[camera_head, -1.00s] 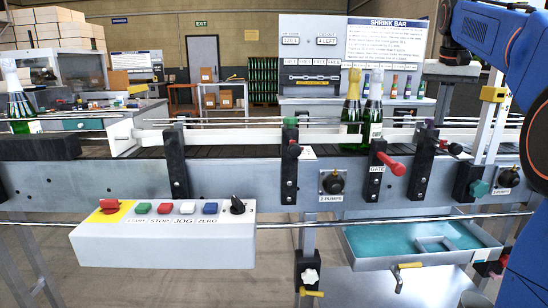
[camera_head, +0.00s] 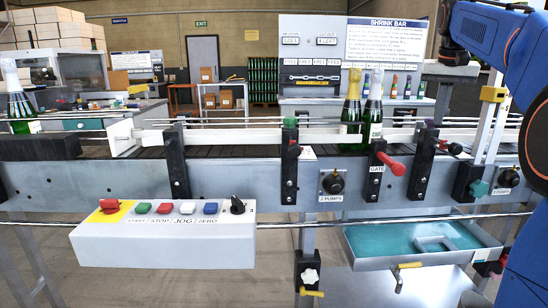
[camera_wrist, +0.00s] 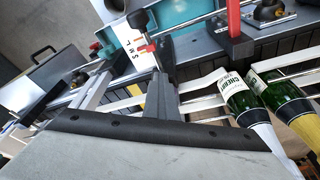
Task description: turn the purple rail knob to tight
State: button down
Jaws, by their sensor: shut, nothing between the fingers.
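The purple rail knob (camera_head: 429,122) shows as a small dark purple cap on top of a black rail post (camera_head: 421,160), to the right of the two bottles in the head view. In the wrist view my gripper (camera_wrist: 163,45) is shut and empty. I cannot make out the purple knob there, and the fingers may hide it. A white S-M-L scale (camera_wrist: 131,47) lies beside the fingertips.
Two foil-necked bottles (camera_head: 373,112) stand on the conveyor left of the knob. A red gate handle (camera_head: 391,165) sticks out in front. A post with a yellow clamp (camera_head: 493,94) stands close on the right. A control box (camera_head: 165,240) is at the front left.

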jog(key=shift+w+a, duration=0.3)
jog(key=shift+a, duration=0.45)
jog(key=shift+w+a, duration=0.4)
jog(key=shift+a, duration=0.05)
dwell(0.4)
jog(key=shift+s+a, duration=0.1)
jog(key=shift+a, duration=0.05)
jog(key=w+v, duration=0.1)
jog(key=v, duration=0.4)
jog(key=shift+s+r, duration=0.2)
jog(key=shift+r, duration=0.35)
jog(key=shift+d, duration=0.25)
